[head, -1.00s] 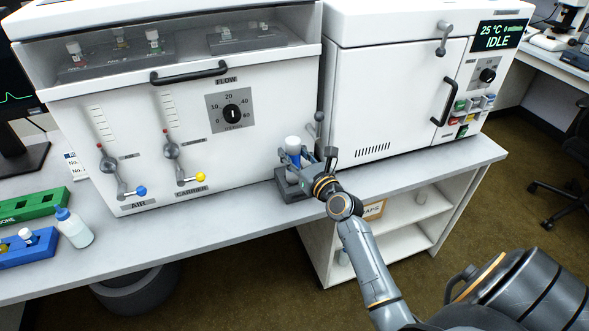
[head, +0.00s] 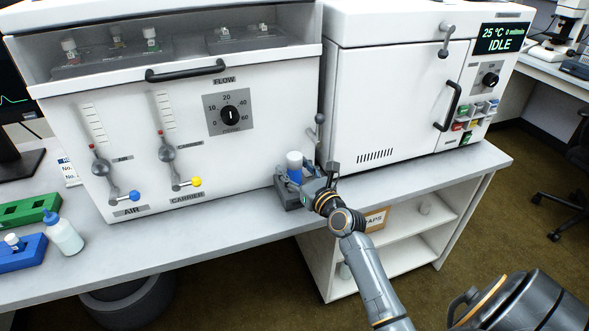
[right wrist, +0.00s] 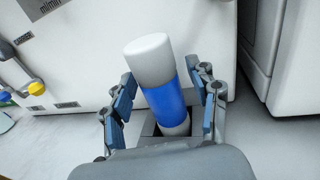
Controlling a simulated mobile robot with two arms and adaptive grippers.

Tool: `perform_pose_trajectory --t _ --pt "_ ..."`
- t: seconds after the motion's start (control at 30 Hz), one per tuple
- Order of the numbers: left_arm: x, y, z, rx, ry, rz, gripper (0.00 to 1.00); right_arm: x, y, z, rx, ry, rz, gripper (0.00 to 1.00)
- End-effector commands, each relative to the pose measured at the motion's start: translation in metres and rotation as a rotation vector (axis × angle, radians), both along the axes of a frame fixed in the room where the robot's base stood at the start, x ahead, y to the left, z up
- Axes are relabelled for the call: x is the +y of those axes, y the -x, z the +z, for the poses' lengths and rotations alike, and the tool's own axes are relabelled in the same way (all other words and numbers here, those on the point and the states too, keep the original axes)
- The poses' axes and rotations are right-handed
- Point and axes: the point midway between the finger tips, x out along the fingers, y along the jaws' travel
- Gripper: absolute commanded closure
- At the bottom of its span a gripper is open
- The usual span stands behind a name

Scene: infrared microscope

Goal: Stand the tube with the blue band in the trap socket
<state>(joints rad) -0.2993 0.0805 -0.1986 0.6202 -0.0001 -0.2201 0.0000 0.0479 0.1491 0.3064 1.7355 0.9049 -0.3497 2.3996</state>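The tube with the blue band (head: 294,174) has a white cap and a white lower end. It stands in the dark grey trap socket (head: 283,197) on the bench in front of the white cabinets. In the right wrist view the tube (right wrist: 165,100) has its lower end inside the square opening of the socket (right wrist: 150,129). My right gripper (head: 313,187) is open. In the right wrist view its fingers (right wrist: 167,92) are on either side of the tube, with a gap visible at the left finger. My left gripper is not in view.
A lever with a grey knob (head: 319,119) rises just behind the tube. The flow cabinet (head: 75,130) and the oven-like cabinet (head: 385,90) stand close behind. A wash bottle (head: 65,236), a green rack (head: 30,210) and a blue rack (head: 22,256) are at the left. The front bench strip is clear.

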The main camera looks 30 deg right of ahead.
Motion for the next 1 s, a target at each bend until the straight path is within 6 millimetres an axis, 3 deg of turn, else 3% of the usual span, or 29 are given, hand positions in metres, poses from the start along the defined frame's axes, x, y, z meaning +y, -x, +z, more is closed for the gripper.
perform_pose_trajectory --t 0.27,0.7,1.0 --pt "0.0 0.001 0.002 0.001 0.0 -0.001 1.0 0.001 0.008 0.002 0.0 0.0 0.0 0.4" --pt "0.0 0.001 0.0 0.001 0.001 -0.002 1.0 0.004 0.096 0.002 0.001 0.001 0.001 0.4" --pt "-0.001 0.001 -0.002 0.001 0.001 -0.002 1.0 0.005 0.12 0.003 -0.001 0.001 0.0 0.4"
